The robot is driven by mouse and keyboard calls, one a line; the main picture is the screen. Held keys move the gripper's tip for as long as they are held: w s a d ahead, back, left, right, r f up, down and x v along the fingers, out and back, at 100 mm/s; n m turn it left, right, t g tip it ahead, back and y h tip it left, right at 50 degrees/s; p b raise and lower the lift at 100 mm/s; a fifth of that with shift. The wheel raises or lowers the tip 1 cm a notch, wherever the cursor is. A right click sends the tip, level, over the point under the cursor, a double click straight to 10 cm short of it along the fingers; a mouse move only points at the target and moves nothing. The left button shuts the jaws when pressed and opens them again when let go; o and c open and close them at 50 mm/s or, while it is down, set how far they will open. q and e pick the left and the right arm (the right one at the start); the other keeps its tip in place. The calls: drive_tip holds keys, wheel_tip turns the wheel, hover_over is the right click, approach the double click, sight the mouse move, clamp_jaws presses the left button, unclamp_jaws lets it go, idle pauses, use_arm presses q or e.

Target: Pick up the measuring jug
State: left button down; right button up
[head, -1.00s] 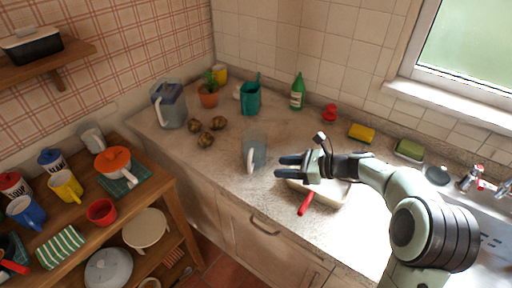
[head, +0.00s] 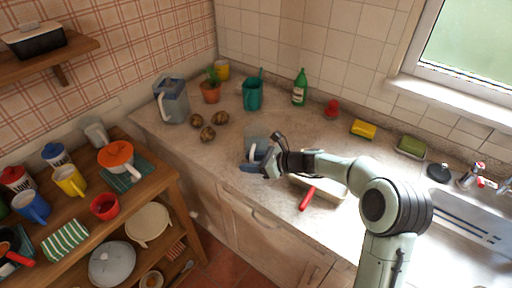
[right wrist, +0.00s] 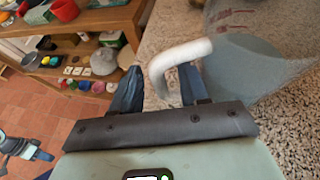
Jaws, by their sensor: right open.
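The measuring jug (head: 256,139) is a see-through grey-blue vessel with a white handle, standing on the counter. In the right wrist view its body (right wrist: 245,65) fills the upper right. Its white handle (right wrist: 180,56) curves between and just past the finger ends. My right gripper (head: 258,162) is open at the handle, partly covering the jug's lower part in the head view. In the right wrist view the two blue fingers (right wrist: 161,70) stand apart, with the handle's end between them. My left gripper (right wrist: 32,151) shows small at the lower left there; its jaws are unclear.
A larger grey jug (head: 171,101), several brown round items (head: 208,134), a teal watering can (head: 252,96) and a green bottle (head: 300,88) stand behind. A white tray (head: 332,188) with a red-handled tool (head: 307,198) is close on the right. Counter left of the jug is clear.

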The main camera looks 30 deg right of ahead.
clamp_jaws()
drive_tip(key=shift+r, duration=0.15)
drive_tip(key=shift+r+p, duration=0.85)
drive_tip(key=shift+r, duration=3.8)
drive_tip(key=shift+a+r, duration=0.1)
